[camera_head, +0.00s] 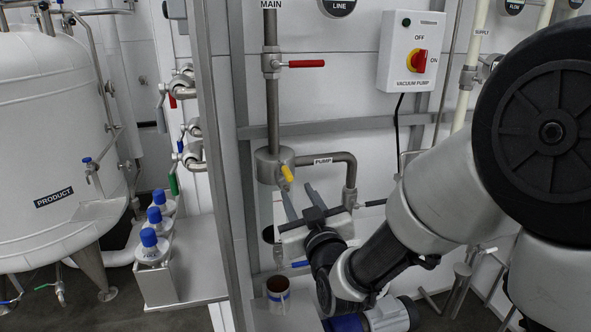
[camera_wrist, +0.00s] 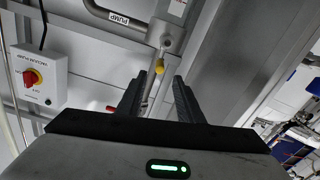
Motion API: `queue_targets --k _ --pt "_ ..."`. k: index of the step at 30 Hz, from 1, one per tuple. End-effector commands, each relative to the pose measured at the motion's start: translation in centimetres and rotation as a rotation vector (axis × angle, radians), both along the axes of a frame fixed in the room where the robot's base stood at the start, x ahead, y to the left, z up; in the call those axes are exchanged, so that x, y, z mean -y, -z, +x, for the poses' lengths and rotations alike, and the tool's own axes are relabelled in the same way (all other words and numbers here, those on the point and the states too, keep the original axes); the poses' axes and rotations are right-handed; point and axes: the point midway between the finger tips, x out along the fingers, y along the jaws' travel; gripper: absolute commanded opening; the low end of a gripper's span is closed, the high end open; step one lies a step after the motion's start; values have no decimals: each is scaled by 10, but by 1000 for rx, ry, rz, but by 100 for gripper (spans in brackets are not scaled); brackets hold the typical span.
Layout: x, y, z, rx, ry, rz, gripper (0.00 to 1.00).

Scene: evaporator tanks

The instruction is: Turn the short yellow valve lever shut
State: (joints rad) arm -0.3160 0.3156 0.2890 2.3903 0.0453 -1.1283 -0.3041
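The short yellow valve lever (camera_head: 287,173) sticks out from a grey metal valve body (camera_head: 268,165), where the MAIN pipe meets the PUMP pipe. In the head view it slants down to the right. In the wrist view the yellow lever (camera_wrist: 159,66) shows just beyond the fingertips, roughly between them. My gripper (camera_head: 301,197) is below and slightly right of the lever, fingers pointing up toward it. In the wrist view my gripper (camera_wrist: 158,82) has its two fingers apart with nothing held between them. The lever appears apart from both fingers.
A red lever (camera_head: 306,64) is higher on the MAIN pipe. The PUMP pipe (camera_head: 335,160) bends down right of my gripper. A blue lever (camera_head: 300,264) is below. A vertical steel post (camera_head: 215,150) stands left. The vacuum pump switch box (camera_head: 411,52) hangs upper right.

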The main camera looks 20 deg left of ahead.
Motion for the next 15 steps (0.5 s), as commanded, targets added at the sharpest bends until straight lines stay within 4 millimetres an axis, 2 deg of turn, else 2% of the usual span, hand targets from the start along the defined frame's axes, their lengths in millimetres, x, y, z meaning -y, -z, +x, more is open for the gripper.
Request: queue_targets --k 9,15 --pt "-38 0 61 -1 0 1 33" --pt "-57 0 94 -1 0 -1 33"
